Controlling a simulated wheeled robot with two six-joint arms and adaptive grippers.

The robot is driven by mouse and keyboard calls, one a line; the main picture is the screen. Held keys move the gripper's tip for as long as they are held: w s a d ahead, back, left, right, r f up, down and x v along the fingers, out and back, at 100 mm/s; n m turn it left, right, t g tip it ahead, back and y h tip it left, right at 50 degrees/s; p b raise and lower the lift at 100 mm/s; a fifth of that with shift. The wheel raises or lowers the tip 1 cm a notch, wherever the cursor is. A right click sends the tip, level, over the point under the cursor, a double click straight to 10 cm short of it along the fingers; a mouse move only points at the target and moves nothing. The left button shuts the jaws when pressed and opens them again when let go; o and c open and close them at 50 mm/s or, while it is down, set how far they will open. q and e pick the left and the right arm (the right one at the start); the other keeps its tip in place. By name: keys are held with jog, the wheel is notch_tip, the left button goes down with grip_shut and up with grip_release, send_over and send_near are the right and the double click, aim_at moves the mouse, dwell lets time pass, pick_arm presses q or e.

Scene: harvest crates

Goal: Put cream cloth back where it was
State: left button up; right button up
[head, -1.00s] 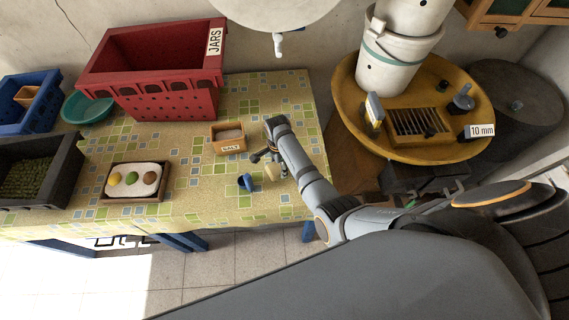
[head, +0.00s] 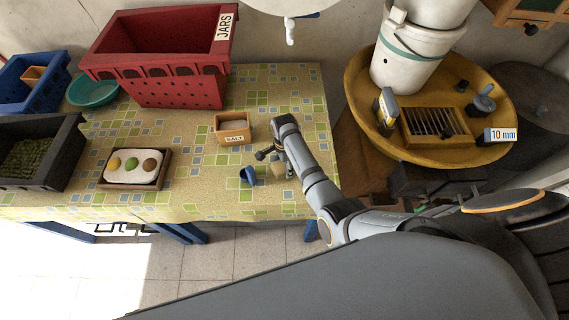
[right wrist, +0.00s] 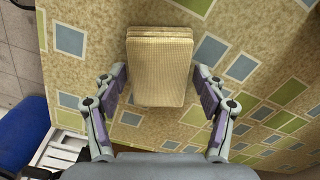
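The cream cloth (head: 278,170), a folded pad, lies on the patterned tablecloth near the table's front edge, partly hidden by my right gripper (head: 272,161). In the right wrist view the cloth (right wrist: 160,65) shows between the two spread fingers of my right gripper (right wrist: 162,90), with a gap on each side. The gripper is open and holds nothing. My left gripper is not in view.
The salt box (head: 233,138) is behind, and a tray with coloured discs (head: 107,184) lies to the left.

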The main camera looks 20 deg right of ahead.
aim_at(284, 165)
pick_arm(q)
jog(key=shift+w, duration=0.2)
pick_arm(e)
jog(key=shift+o, duration=0.4)
jog(key=shift+d, duration=0.1)
jog(key=shift+r, duration=0.3)
pick_arm(q)
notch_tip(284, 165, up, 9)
jog(key=p, duration=0.9)
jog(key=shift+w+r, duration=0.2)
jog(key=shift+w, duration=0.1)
pick_arm(e)
notch_tip(284, 165, up, 12)
jog(key=shift+f, duration=0.15)
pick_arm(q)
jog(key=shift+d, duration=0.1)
